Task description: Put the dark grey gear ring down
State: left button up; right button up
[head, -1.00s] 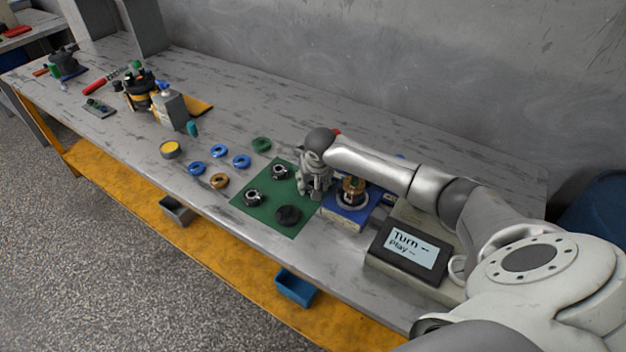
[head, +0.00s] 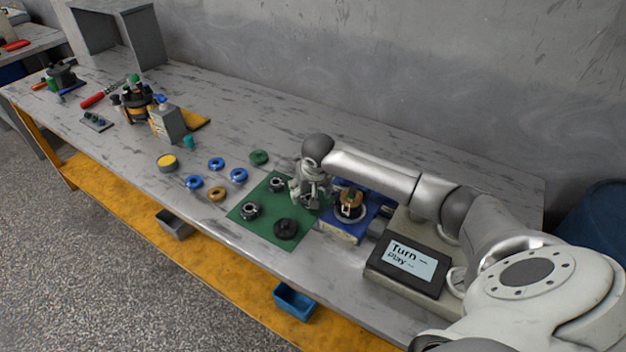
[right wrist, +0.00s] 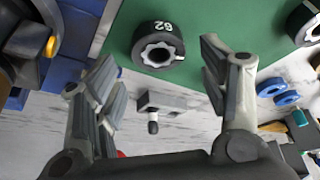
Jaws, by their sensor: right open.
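The dark grey gear ring (right wrist: 158,45), marked with a number, lies on the green mat in the right wrist view. It has a toothed hole and sits near the mat's edge. My right gripper (right wrist: 165,85) is open and empty, its fingers apart, with the ring seen between and beyond the fingertips. In the head view my right gripper (head: 308,202) is over the right part of the green mat (head: 262,232); I cannot make out this ring there, the gripper probably covers it. My left gripper is not in view.
Two other ringed parts (head: 277,184) (head: 250,210) and a black disc (head: 285,229) lie on the mat. A blue fixture (head: 338,228) stands close right of the gripper. Blue rings (head: 216,164) lie left of the mat. A display box (head: 408,264) is at right.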

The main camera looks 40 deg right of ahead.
jog(key=v, duration=1)
jog(key=shift+r, duration=0.2)
jog(key=shift+s, duration=0.15)
